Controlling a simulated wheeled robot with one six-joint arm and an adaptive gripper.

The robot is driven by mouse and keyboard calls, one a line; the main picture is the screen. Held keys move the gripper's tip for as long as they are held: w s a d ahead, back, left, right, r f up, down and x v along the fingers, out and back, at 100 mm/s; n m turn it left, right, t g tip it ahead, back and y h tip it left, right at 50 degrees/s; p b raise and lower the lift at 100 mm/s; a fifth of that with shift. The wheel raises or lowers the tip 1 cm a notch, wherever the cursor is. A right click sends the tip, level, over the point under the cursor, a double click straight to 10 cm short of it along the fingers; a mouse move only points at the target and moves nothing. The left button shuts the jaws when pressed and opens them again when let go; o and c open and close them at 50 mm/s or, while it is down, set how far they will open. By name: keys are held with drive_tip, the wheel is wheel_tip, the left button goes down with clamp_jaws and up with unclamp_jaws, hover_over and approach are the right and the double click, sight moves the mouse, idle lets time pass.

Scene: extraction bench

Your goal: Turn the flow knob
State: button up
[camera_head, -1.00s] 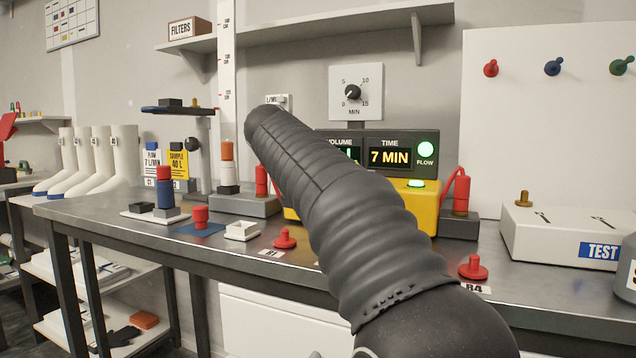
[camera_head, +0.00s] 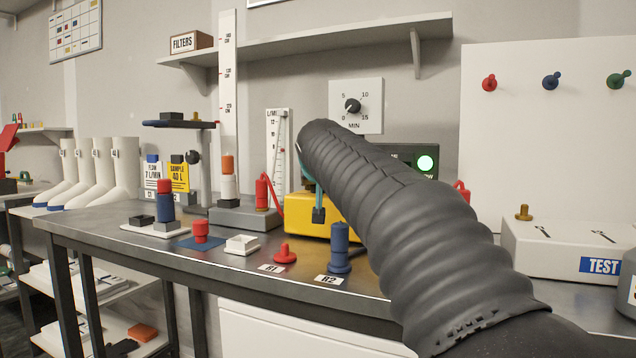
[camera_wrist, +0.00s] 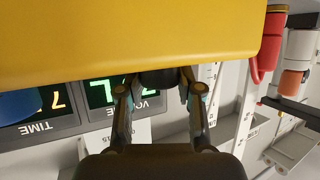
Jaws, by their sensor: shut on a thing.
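The flow knob (camera_wrist: 157,77) shows as a dark round piece at the edge of the yellow pump box (camera_wrist: 120,40) in the wrist view. My gripper (camera_wrist: 158,85) is shut on it, one finger on each side. In the head view my gripper (camera_head: 314,198) is at the front of the yellow box (camera_head: 303,211), and my arm hides much of the box and its display. The flow gauge (camera_head: 278,150), marked L/MIN, stands behind, left of my arm; its reading is too small to tell.
Red (camera_head: 285,254) and blue (camera_head: 339,248) pegs stand on the bench in front of the box. A red fitting with a hose (camera_head: 263,190) is left of it. A timer dial (camera_head: 353,105) is on the wall above. The TEST box (camera_head: 560,237) stands at right.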

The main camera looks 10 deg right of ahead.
drive_tip(key=o, duration=1.2)
drive_tip(key=v, duration=1.2)
drive_tip(key=shift+w, duration=0.1)
